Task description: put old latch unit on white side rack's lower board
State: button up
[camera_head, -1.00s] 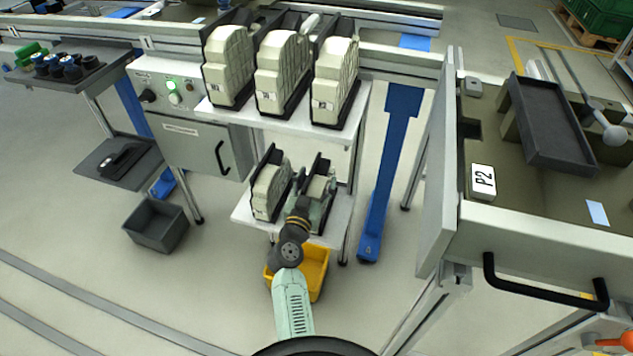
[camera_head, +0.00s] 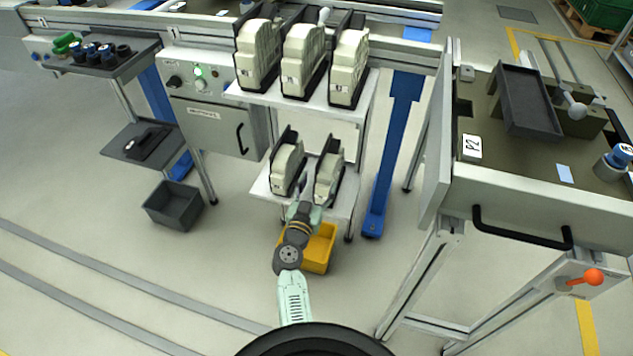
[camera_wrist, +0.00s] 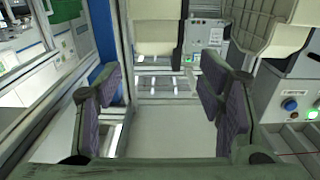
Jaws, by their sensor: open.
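The white side rack has an upper board (camera_head: 240,93) and a lower board (camera_head: 342,211). Two cream latch units in black holders stand upright on the lower board, a left unit (camera_head: 287,165) and a right unit (camera_head: 329,176). I cannot tell which one is the old one. My gripper (camera_head: 304,190) is just in front of the lower board, near the right unit and partly over its view. The wrist view shows my gripper (camera_wrist: 160,95) open, nothing between its fingers, with cream units (camera_wrist: 155,25) beyond the fingertips.
Several similar units (camera_head: 302,55) stand on the upper board. A yellow bin (camera_head: 322,245) is on the floor below my gripper, a grey bin (camera_head: 172,204) to the left. A blue post (camera_head: 385,165) and a bench with a black handle (camera_head: 520,235) stand to the right.

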jog(key=shift+s+a, duration=0.1)
jog(key=shift+s, duration=0.3)
